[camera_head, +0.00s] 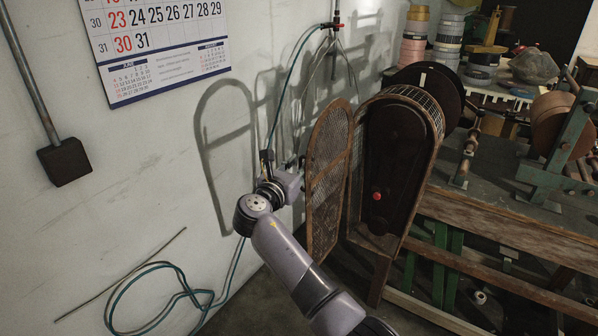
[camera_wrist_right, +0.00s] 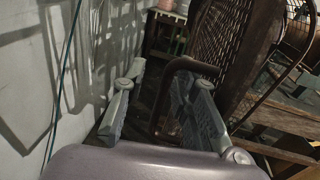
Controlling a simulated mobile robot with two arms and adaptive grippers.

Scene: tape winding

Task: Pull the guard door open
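The guard door (camera_head: 328,180), a tall mesh panel with a rounded brown frame, stands swung out from the dark belt housing (camera_head: 400,150), whose inside shows. In the right wrist view the door's mesh (camera_wrist_right: 217,40) is at upper right, with a bent brown handle (camera_wrist_right: 162,100) in front of it. My right gripper (camera_wrist_right: 158,80) is open, and the handle shows between its two fingers, nearer the right one. I cannot tell whether they touch. In the head view the right gripper (camera_head: 297,172) is at the door's left side, partly hidden. My left gripper is not in view.
A pale wall (camera_head: 180,150) is close on the left, with a hanging hose (camera_head: 285,85) and a coiled hose (camera_head: 160,290) low down. A workbench (camera_head: 500,215) with reels stands right of the housing. Tape rolls (camera_head: 414,45) are stacked behind.

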